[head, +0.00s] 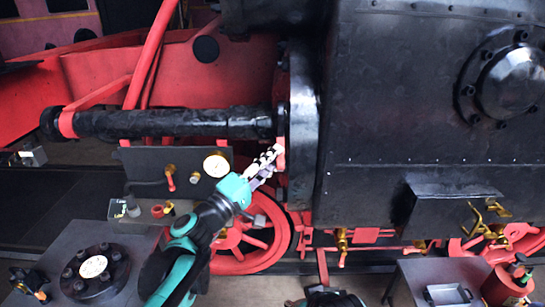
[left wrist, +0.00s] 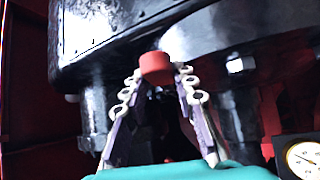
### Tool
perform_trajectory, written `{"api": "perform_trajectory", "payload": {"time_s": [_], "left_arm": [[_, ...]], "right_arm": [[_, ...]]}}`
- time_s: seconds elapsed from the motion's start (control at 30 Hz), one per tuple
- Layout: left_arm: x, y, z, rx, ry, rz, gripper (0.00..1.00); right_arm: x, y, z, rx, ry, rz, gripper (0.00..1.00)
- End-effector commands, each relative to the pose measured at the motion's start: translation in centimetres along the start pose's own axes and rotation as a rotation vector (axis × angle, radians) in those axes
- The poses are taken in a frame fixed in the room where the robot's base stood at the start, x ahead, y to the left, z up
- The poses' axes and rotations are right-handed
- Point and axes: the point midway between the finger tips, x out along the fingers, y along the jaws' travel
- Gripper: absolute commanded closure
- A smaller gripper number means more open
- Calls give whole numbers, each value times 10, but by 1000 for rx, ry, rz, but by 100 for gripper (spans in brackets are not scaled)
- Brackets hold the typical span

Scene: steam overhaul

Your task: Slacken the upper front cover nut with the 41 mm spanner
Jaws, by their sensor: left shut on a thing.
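My left gripper (head: 268,163) reaches up to the lower edge of the black cylinder's round front cover (head: 303,125). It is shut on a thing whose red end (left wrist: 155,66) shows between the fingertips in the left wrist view. This looks like the grip of the 41 mm spanner; its jaw and size mark are hidden. A small bright block, perhaps a nut (left wrist: 235,64), shows right of the fingers under the black casing. I cannot pick out the upper front cover nut for certain. My right gripper is not clearly in view.
The black piston rod (head: 175,123) runs left from the cover. Below it stands a grey panel with a gauge (head: 216,165). A dark table with a round bolted flange (head: 95,270) is at lower left. A table with a metal tray (head: 447,295) and red container (head: 503,283) is at lower right.

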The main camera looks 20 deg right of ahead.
Motion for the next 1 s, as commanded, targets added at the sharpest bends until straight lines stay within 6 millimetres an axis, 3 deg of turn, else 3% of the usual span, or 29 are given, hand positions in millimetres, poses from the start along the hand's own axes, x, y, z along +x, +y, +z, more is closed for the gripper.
{"api": "perform_trajectory", "payload": {"time_s": [0.1, 0.57, 1.0], "left_arm": [[2, 11, -1, -22, 0, -22, 100], [1, 12, -1, -38, 0, -40, 100], [4, 34, -3, -110, 0, -127, 100]], "right_arm": [[-10, 0, -8, 0, 0, 0, 60], [-13, 0, -9, 0, 0, 0, 60], [-40, 0, -29, 0, 0, 0, 60]]}}
